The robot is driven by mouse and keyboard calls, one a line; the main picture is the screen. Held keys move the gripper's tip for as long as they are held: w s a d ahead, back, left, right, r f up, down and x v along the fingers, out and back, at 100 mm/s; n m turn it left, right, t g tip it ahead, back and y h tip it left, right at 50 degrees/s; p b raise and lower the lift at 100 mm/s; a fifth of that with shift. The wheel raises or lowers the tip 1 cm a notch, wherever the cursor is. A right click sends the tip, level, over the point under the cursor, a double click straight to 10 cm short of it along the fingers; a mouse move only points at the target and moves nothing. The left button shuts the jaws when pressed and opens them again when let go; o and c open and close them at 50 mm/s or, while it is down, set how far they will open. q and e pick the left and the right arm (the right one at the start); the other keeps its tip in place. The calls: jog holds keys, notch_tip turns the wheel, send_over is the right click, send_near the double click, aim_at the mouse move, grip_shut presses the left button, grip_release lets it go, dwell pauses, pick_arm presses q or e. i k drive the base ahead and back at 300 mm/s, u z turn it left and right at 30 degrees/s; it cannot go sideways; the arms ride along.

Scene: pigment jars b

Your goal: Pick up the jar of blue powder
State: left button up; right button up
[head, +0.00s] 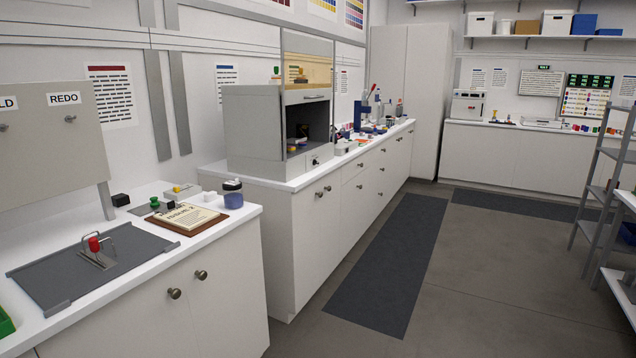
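A small jar (232,194) with blue contents and a dark lid stands upright on the white counter at the left. It is near the counter's right end, just behind a brown clipboard (187,219) with a printed sheet. Whether the contents are powder is too small to tell. Neither of my grippers shows in the head view.
A grey board (93,266) with a red-handled clamp lies on the left counter (50,328). A grey ladder-like rack (598,190) is at the right. The floor between (480,290) is clear, with dark mats.

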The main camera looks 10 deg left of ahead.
aim_at(233, 196)
jog(key=u, duration=0.15)
jog(key=i, duration=1.7)
jog(key=u, duration=0.8)
